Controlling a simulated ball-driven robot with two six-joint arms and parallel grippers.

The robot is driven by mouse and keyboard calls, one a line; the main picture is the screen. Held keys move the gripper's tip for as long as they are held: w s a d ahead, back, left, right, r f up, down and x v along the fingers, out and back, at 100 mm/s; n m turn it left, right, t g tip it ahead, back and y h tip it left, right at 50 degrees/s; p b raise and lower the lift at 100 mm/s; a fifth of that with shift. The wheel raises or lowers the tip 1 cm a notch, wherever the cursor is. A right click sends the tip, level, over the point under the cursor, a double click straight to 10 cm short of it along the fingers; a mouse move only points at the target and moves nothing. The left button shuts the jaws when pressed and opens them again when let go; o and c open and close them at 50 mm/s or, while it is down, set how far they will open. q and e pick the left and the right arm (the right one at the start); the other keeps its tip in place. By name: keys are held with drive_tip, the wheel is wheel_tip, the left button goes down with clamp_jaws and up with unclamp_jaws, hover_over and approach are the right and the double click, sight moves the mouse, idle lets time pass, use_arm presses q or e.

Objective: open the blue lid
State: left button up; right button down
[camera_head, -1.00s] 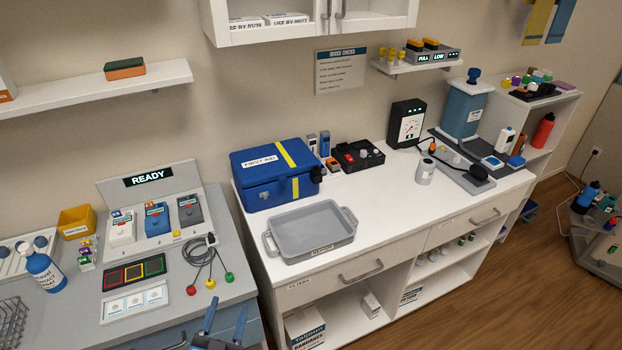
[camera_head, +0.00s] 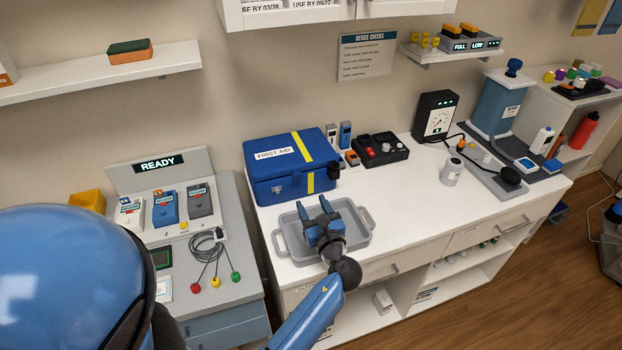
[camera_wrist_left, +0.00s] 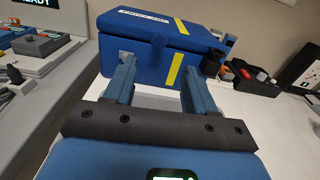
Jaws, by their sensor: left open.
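The blue FIRST AID box (camera_head: 292,167) stands on the white counter against the wall, its blue lid (camera_head: 288,150) shut, with a yellow stripe across lid and front. In the left wrist view the box front (camera_wrist_left: 135,55) lies straight ahead, with a small pale latch at its left and the lid (camera_wrist_left: 150,24) above. My left gripper (camera_head: 314,204) is over the grey tray (camera_head: 365,237) in front of the box. Its blue fingers (camera_wrist_left: 157,80) are open and empty, pointing at the box front, apart from it. My right gripper is not in view.
A red-and-black device (camera_head: 381,149) and small bottles stand right of the box. A grey console with a READY sign (camera_head: 157,165) and a cable coil is at the left. Cabinets hang above.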

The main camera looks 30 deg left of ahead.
sight(298, 177)
use_arm(q)
drive_tip(key=p+x, duration=0.1)
drive_tip(key=x, duration=1)
drive_tip(key=shift+f, duration=0.1)
drive_tip(key=shift+c, duration=0.4)
clamp_jaws()
